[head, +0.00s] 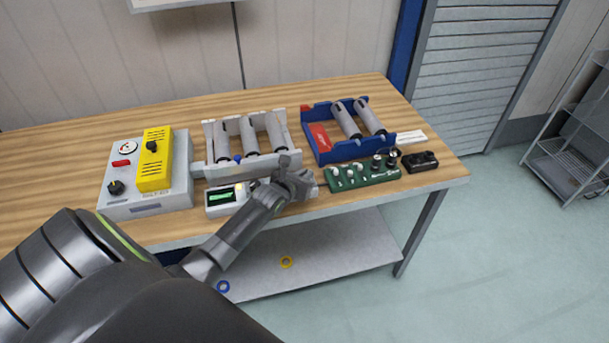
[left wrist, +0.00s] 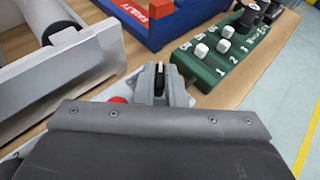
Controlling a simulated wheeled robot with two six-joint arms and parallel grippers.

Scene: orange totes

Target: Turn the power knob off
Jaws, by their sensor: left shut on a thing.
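My left gripper (head: 296,181) reaches over the right end of the white device (head: 216,206) with a lit green display. In the left wrist view its fingers (left wrist: 159,84) are shut on a small black knob (left wrist: 159,70) with a pale line on top. The pale line points roughly away from the wrist. Most of the knob and its base are hidden by the fingers. A red button (left wrist: 117,100) shows just left of the fingers. My right gripper is in neither view.
A grey box (head: 118,207) with a yellow module (head: 154,171) and black knobs stands left. Behind are a grey roller rack (head: 207,138) and a blue tray (head: 321,152) with rollers. A green switch board (head: 362,178) is close right of my gripper. The table's front edge is near.

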